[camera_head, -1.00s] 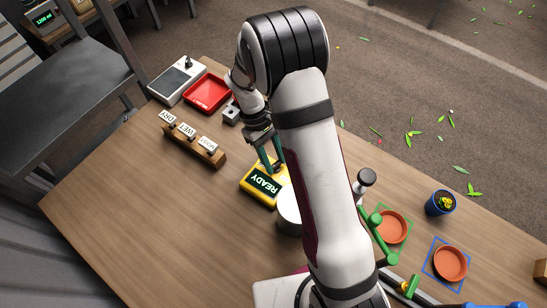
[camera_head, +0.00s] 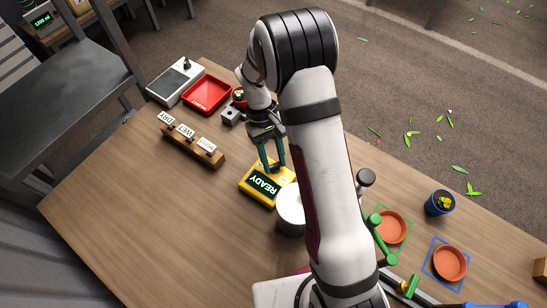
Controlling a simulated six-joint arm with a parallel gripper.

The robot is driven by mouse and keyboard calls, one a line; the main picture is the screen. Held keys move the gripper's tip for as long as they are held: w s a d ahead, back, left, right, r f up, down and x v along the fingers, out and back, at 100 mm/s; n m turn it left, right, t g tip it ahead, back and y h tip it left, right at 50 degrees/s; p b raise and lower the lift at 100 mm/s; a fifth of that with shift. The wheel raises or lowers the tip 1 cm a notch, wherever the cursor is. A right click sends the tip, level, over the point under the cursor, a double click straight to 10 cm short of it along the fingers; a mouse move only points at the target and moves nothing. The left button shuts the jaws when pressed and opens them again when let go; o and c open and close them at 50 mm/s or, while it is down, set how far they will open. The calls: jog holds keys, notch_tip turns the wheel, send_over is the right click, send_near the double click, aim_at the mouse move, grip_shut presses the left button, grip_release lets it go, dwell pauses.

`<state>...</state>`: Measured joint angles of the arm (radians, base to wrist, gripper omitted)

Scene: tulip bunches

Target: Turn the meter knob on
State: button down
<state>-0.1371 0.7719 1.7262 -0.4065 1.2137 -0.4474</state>
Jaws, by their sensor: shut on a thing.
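The yellow meter (camera_head: 253,190) sits on the table left of my arm, with a dark display that reads READY. My gripper (camera_head: 273,167) points down at the meter's far edge, its two green fingers on either side of the meter knob. It is shut on the knob, which is mostly hidden between the fingertips. The knob's exact angle cannot be made out.
A white round container (camera_head: 290,208) stands close to the right of the meter. A wooden rack (camera_head: 192,146) with DRY, WET and MOIST tags, a red tray (camera_head: 207,95) and a grey device (camera_head: 176,82) are at the left. The front left table is clear.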

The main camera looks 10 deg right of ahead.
jog(key=shift+c, duration=2.4)
grip_release()
jog(key=shift+w+r, duration=0.1)
jog(key=v, duration=1.5)
jog(key=shift+r, duration=0.3)
jog(key=shift+r, duration=0.1)
